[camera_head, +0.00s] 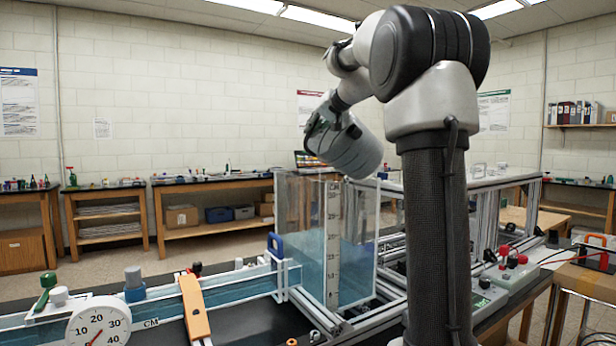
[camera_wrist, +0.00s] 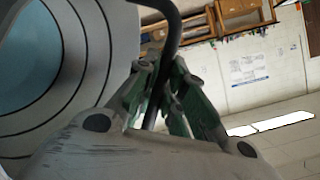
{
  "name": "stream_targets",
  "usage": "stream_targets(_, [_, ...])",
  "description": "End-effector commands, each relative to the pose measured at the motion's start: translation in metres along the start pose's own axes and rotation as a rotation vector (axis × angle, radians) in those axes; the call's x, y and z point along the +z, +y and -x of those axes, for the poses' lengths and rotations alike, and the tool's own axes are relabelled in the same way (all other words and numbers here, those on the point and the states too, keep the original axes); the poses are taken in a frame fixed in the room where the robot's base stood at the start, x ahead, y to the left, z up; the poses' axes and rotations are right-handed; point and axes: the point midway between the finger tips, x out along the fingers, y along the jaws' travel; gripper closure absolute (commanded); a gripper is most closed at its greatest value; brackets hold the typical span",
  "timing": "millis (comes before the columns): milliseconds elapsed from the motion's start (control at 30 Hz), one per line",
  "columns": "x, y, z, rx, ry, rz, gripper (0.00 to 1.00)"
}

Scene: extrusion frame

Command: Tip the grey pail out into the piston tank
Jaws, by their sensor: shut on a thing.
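The grey pail (camera_head: 352,150) is light grey with dark rings. It hangs tilted in the air, above the piston tank (camera_head: 330,245), a clear-walled box with blue water and a vertical scale. My gripper (camera_head: 320,122) is at the pail's upper left in the head view. In the wrist view my gripper (camera_wrist: 168,98) is shut on a black bar that looks like the pail's handle. The pail (camera_wrist: 70,75) fills the left there, its inside showing blue. I cannot tell whether the blue is water. No stream shows between pail and tank.
A round dial gauge (camera_head: 98,325), an orange lever (camera_head: 194,310) and a long water channel stand left of the tank. Aluminium extrusion frame (camera_head: 488,215) runs behind and right. An electrical box with red knobs (camera_head: 510,275) is at right. Air above the channel is clear.

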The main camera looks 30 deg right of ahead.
Motion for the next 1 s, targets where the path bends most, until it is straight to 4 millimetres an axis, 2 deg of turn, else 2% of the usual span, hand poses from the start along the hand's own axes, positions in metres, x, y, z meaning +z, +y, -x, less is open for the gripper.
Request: stream_targets(1000, [0.0010,-0.0019,0.0003,0.008,0.010,0.026,1.00])
